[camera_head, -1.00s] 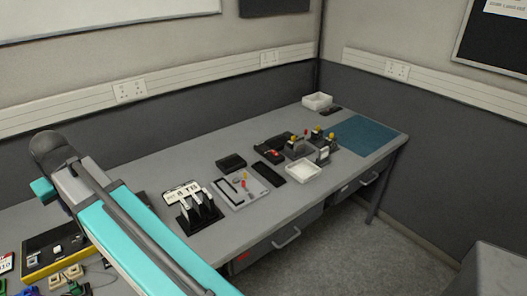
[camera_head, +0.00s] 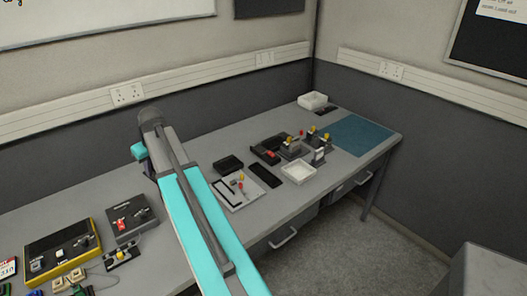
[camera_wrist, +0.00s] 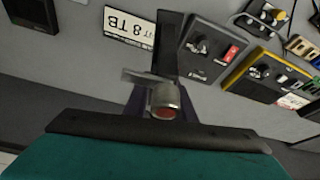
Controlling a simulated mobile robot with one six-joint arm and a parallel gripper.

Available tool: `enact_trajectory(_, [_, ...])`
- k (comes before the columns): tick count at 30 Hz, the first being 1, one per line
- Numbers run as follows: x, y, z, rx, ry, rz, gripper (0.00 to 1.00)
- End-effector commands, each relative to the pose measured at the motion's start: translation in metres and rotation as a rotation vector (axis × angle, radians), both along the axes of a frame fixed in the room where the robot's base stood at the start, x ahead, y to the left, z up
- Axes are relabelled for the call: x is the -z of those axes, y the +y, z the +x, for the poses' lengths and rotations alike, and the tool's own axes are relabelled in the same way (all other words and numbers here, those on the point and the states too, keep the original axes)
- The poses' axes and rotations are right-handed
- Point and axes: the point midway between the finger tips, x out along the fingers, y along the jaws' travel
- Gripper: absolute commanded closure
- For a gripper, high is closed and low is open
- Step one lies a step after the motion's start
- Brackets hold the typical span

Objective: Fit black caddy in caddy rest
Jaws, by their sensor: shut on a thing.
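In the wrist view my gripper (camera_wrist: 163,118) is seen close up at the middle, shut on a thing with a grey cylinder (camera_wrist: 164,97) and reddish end. Dark parts flank the cylinder, and a black upright part (camera_wrist: 168,45) stands behind it. I cannot tell whether this is the black caddy. A black open box (camera_head: 228,164) and a flat black tray (camera_head: 265,175) lie on the desk right of my arm. I cannot tell which thing is the caddy rest.
A yellow-edged case (camera_head: 62,252) and a dark switch box (camera_head: 130,218) are left of my arm. A light tray (camera_head: 250,199), a white bin (camera_head: 299,173) and a dark knobbed fixture (camera_head: 290,147) are right. A white plate (camera_wrist: 129,27) lies close by. The blue mat (camera_head: 360,135) is bare.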

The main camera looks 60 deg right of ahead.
Motion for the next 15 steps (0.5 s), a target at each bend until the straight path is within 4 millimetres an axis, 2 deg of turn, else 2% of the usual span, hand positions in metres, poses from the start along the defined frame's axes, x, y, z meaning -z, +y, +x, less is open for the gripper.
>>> enact_trajectory(1, [0.001,-0.020,-0.003,0.013,0.002,0.001,0.98])
enact_trajectory(3, [0.004,-0.044,-0.008,0.023,0.002,0.002,0.98])
enact_trajectory(8, [0.014,-0.097,-0.024,0.046,0.001,0.003,0.98])
enact_trajectory(15, [0.030,-0.176,-0.056,0.082,-0.003,0.004,0.98])
